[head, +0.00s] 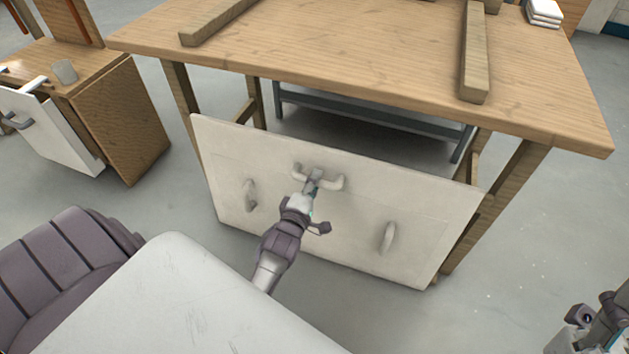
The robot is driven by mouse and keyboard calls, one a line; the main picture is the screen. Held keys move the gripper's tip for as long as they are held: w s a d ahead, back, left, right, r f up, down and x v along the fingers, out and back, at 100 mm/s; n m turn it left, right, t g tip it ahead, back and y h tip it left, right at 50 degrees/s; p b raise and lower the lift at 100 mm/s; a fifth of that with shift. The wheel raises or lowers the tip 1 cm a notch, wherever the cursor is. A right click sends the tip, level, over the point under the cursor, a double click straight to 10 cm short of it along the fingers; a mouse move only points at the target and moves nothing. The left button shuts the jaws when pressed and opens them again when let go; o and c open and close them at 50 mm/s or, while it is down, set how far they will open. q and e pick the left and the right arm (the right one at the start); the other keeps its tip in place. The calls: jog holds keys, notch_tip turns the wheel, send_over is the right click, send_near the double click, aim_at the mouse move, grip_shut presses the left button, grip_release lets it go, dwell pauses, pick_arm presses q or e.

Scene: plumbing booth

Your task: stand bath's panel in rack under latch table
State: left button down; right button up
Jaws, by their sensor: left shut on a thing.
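The bath's panel (330,240) is a wide off-white board with a handle (319,179) at its upper middle and one more on each side. It is upright and slightly tilted, in front of the wooden table (350,60), below the tabletop edge. My left gripper (314,182) is shut on the upper middle handle. Part of my right arm's end (600,325) shows at the lower right corner, away from the panel; its fingers cannot be made out. Under the table is a grey metal frame (370,115), perhaps the rack; the panel hides its lower part.
Two wooden bars (474,55) lie on the tabletop, with white folded cloths (543,12) at the back right. A wooden cabinet (115,110) with a white front and a cup (65,71) stands at left. The floor right of the table is clear.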

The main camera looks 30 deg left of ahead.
pick_arm(q)
jog(key=shift+w+a+r, duration=0.1)
jog(key=shift+w+r, duration=0.15)
jog(key=shift+w, duration=0.15)
dwell(0.6)
jog(key=c, duration=1.4)
grip_release()
jog(key=o, duration=0.3)
jog(key=shift+w+f, duration=0.1)
jog(key=shift+f, duration=0.05)
jog(key=shift+o, duration=0.8)
jog(key=shift+s+f, duration=0.25)
jog(key=shift+f, duration=0.15)
jog(key=v, duration=1.1)
jog(key=shift+s+r, duration=0.2)
jog(key=shift+s, duration=0.15)
